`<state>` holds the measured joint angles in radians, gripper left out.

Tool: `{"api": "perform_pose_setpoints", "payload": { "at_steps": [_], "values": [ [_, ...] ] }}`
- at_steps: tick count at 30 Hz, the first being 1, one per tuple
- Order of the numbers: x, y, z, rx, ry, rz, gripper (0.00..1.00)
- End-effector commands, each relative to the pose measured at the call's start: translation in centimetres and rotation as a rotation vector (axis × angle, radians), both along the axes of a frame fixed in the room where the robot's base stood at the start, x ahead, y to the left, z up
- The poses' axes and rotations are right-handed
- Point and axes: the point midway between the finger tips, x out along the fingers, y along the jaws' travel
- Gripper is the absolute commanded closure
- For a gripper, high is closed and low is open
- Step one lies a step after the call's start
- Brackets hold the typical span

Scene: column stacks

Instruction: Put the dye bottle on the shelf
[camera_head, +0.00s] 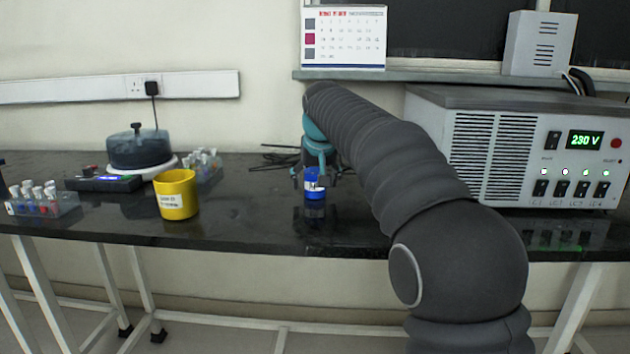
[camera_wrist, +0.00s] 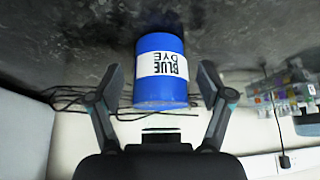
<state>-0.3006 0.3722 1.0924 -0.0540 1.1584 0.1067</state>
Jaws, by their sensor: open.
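The dye bottle (camera_head: 314,190), a small blue cylinder with a white label, stands upright on the black bench near the middle. In the wrist view the bottle (camera_wrist: 162,90) shows its label reading "BLUE DYE". My gripper (camera_head: 315,174) is over the bottle from above and behind. In the wrist view my gripper (camera_wrist: 158,80) is open, one finger on each side of the bottle, with visible gaps. The shelf (camera_head: 450,77) is a narrow grey ledge on the wall above the bench, below the dark window.
A yellow cup (camera_head: 177,196) stands left of the bottle. Tube racks (camera_head: 42,203) and a lidded round device (camera_head: 139,150) are further left. A power supply (camera_head: 520,150) stands right. A calendar (camera_head: 343,38) and grey box (camera_head: 540,43) occupy the shelf's ends; its middle looks clear.

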Motion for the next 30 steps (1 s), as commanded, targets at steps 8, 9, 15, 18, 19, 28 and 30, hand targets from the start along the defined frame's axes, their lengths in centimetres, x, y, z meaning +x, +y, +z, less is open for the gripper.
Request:
{"api": "perform_pose_setpoints", "payload": {
  "at_steps": [8,9,15,18,19,28,30],
  "values": [
    [-1.3,-0.3,2.8,0.001,-0.004,0.0,0.21],
    [-1.7,-0.3,3.5,0.001,-0.003,0.0,0.21],
    [-3.7,-0.7,7.0,0.001,-0.003,0.0,0.21],
    [-4.5,-0.9,8.5,0.001,-0.003,0.0,0.21],
    [-4.7,-1.0,8.9,0.001,-0.003,0.0,0.21],
    [-5.8,-1.2,10.6,0.0,0.0,0.0,0.21],
    [-5.9,-1.2,10.6,0.0,0.001,0.0,0.21]
  ]
}}
